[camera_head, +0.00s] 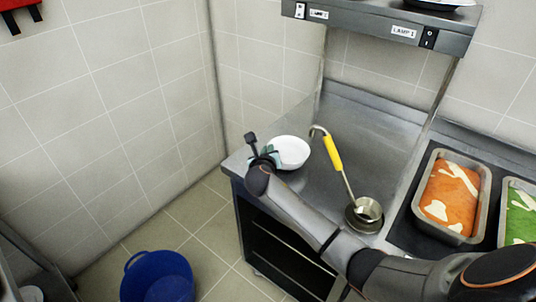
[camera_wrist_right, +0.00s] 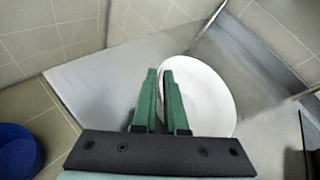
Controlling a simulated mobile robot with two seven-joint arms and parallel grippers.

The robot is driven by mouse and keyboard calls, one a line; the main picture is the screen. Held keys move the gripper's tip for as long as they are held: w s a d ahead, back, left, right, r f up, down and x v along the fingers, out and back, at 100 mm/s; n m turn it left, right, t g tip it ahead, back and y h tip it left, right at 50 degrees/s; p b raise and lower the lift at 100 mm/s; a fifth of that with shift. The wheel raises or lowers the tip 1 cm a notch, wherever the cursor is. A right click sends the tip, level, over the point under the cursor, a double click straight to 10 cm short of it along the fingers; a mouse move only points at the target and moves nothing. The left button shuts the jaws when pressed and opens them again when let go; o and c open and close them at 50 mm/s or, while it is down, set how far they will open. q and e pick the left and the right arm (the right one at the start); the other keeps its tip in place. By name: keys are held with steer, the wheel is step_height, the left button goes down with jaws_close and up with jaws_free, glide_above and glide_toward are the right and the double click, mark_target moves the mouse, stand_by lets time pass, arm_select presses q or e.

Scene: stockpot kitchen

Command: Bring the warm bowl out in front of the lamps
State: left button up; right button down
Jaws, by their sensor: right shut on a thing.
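The white bowl (camera_head: 289,152) is at the left end of the steel counter, near its front edge. It also shows in the right wrist view (camera_wrist_right: 208,92). My right gripper (camera_head: 266,157) is at the bowl's left side, its green fingers (camera_wrist_right: 161,98) close together and shut on the bowl's rim. Whether the bowl touches the counter is hard to tell. The lamp housing (camera_head: 375,33) hangs above the counter's back, with labelled switches; one label reads LAMP 1 (camera_head: 403,32). My left gripper is not in view.
Trays of orange food (camera_head: 451,193) and green food (camera_head: 520,217) stand farther right. A blue bucket (camera_head: 157,275) is on the floor. Bare counter (camera_head: 375,125) lies behind the ladle.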

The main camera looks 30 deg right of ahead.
steer(key=shift+f, duration=0.5)
steer(key=c, duration=1)
jaws_free()
